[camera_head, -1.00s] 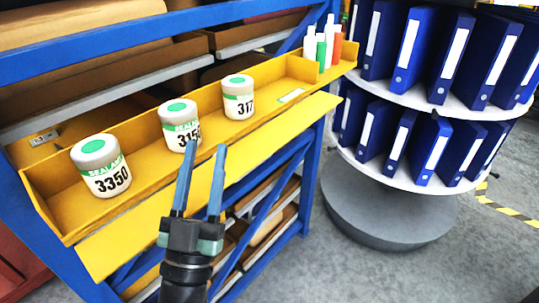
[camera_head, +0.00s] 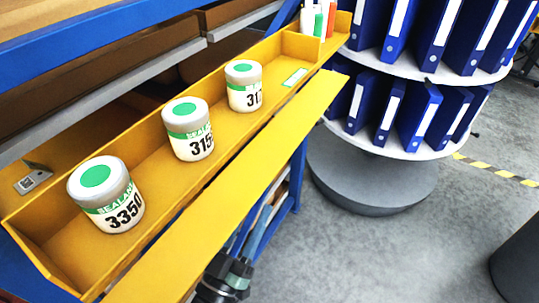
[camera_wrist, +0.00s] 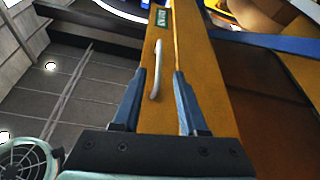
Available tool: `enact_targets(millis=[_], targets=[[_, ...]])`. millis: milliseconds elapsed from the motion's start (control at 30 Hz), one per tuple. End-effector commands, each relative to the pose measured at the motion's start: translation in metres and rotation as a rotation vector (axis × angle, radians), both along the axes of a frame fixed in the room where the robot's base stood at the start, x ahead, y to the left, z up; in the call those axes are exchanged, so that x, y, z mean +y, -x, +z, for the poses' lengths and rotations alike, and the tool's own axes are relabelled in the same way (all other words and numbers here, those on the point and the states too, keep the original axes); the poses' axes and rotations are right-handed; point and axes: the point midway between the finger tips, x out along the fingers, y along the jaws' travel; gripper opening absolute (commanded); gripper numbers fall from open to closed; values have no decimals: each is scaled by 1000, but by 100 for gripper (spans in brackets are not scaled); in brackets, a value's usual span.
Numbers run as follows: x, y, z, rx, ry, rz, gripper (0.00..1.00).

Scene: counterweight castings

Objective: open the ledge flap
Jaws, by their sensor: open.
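The ledge flap (camera_head: 235,195) is a long yellow panel along the front of the yellow ledge (camera_head: 215,133), slanting outward in the head view. In the wrist view the flap (camera_wrist: 202,85) fills the middle, with a pale bar handle (camera_wrist: 157,70) on its face. My gripper (camera_wrist: 160,72) is open, with one blue finger on either side of the handle; whether they touch it is unclear. In the head view my gripper (camera_head: 252,240) is low in front, partly hidden under the flap.
Three sealant jars, 3350 (camera_head: 106,195), 315 (camera_head: 188,128) and 317 (camera_head: 243,85), stand on the ledge. Small bottles (camera_head: 318,20) stand at its far end. A round rack of blue binders (camera_head: 385,100) is to the right.

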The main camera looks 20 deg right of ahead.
Motion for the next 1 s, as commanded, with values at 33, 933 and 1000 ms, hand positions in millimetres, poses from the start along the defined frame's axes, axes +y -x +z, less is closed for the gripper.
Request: enact_targets(millis=[33, 933, 1000], targets=[[-7, -6, 6, -3, -2, -2, 42], [-77, -71, 43, -1, 0, 1, 42], [-77, -71, 43, -1, 0, 1, 39]])
